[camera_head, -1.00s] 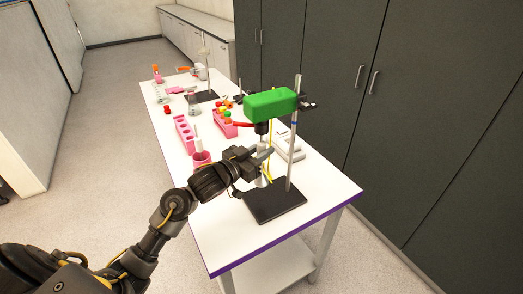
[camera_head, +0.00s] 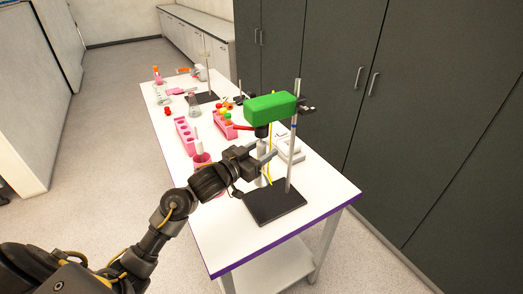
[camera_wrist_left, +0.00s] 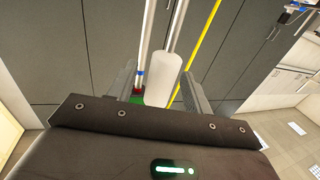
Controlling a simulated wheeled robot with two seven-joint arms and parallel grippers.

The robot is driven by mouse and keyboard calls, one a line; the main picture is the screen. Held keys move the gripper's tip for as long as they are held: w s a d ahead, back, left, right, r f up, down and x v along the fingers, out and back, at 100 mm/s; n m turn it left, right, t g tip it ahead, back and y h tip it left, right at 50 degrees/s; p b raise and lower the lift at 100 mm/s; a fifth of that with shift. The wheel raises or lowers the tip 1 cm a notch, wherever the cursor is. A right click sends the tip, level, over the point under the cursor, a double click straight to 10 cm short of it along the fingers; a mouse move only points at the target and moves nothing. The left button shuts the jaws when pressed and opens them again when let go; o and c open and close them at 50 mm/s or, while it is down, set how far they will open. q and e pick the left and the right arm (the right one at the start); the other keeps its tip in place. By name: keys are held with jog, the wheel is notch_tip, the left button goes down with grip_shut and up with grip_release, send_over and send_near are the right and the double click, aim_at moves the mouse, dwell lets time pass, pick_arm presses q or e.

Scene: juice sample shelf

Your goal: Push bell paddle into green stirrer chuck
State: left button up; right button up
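The green stirrer (camera_head: 270,108) is clamped high on a stand, with its dark chuck (camera_head: 262,130) pointing down. My left gripper (camera_head: 266,160) is just below the chuck, fingers on either side of the pale bell paddle (camera_head: 262,146). The paddle stands upright, its top close under the chuck; I cannot tell whether it is inside. In the left wrist view the paddle is a whitish cylinder (camera_wrist_left: 163,80) between the fingers, and a bit of green stirrer (camera_wrist_left: 136,99) shows behind. The fingers look closed on the paddle. My right gripper is not in view.
The stand's pole (camera_head: 292,150) rises from a black base (camera_head: 274,203) beside the gripper. A yellow cord (camera_head: 271,165) hangs close by. A pink beaker (camera_head: 202,162) and pink rack (camera_head: 185,135) stand left of my gripper. The table's near corner is clear.

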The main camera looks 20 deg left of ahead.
pick_arm(q)
jog(key=b+v, duration=0.2)
jog(key=v, duration=0.8)
jog(key=shift+s+b, duration=0.4)
jog(key=shift+a, duration=0.15)
